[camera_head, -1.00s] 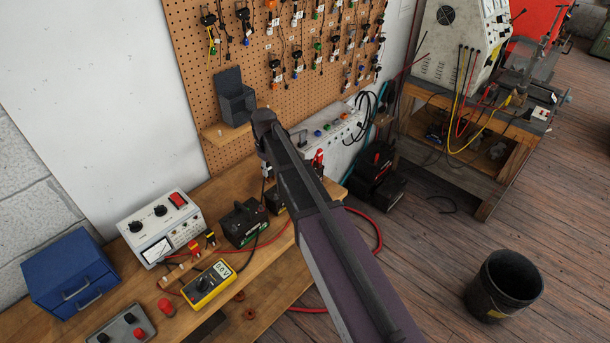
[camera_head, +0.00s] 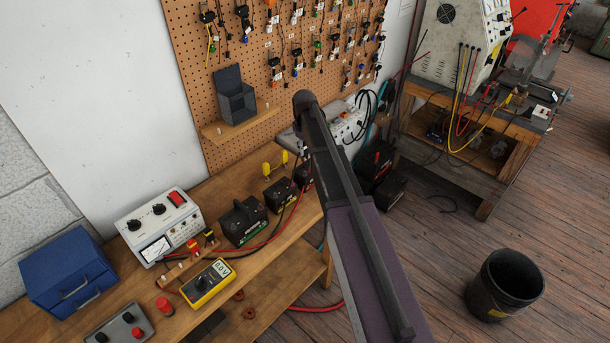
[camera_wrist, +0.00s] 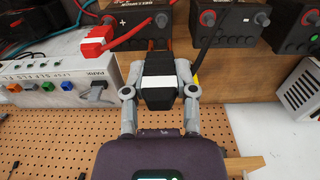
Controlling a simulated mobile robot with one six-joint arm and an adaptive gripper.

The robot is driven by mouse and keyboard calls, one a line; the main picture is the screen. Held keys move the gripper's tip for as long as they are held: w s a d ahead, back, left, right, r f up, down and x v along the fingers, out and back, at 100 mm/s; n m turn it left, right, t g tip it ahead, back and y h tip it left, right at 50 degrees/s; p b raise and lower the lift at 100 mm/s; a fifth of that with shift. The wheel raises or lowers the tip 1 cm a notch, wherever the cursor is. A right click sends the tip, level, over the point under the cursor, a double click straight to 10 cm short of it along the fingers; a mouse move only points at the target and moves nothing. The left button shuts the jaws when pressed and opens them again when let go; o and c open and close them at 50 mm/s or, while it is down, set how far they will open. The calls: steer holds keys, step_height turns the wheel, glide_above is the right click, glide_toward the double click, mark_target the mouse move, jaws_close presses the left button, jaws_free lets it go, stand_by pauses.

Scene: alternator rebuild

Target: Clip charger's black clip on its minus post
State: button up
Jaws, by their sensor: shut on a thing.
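In the wrist view my gripper (camera_wrist: 158,78) is shut on the black clip (camera_wrist: 157,63), a dark body with a white band. A black cable (camera_wrist: 203,46) runs beside it toward the dark batteries. The clip is close to the front of a dark battery marked plus (camera_wrist: 130,20), with a grey knob on its right. I cannot tell whether the clip touches a post. A red clip (camera_wrist: 97,40) with a red cable is to the left, above the white unit labelled PARK (camera_wrist: 62,92). In the head view my arm hides the clip and fingertips.
More batteries (camera_wrist: 232,18) stand to the right. In the head view a battery (camera_head: 242,222), a yellow multimeter (camera_head: 208,283), a white power supply (camera_head: 160,225) and a blue box (camera_head: 68,272) crowd the bench. The pegboard (camera_head: 235,65) is behind; a bucket (camera_head: 504,285) is on the floor.

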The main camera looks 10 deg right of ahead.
mark_target(304, 157)
steer(key=shift+f+b, duration=1.75)
steer(key=shift+f, duration=0.4)
steer(key=shift+f, duration=0.15)
steer(key=shift+f+b, duration=1.05)
steer(key=shift+b, duration=0.15)
steer(key=o, duration=0.9)
steer(key=shift+r, duration=0.1)
step_height(304, 157, up, 8)
steer(key=p, duration=0.8)
steer(key=shift+r, duration=0.2)
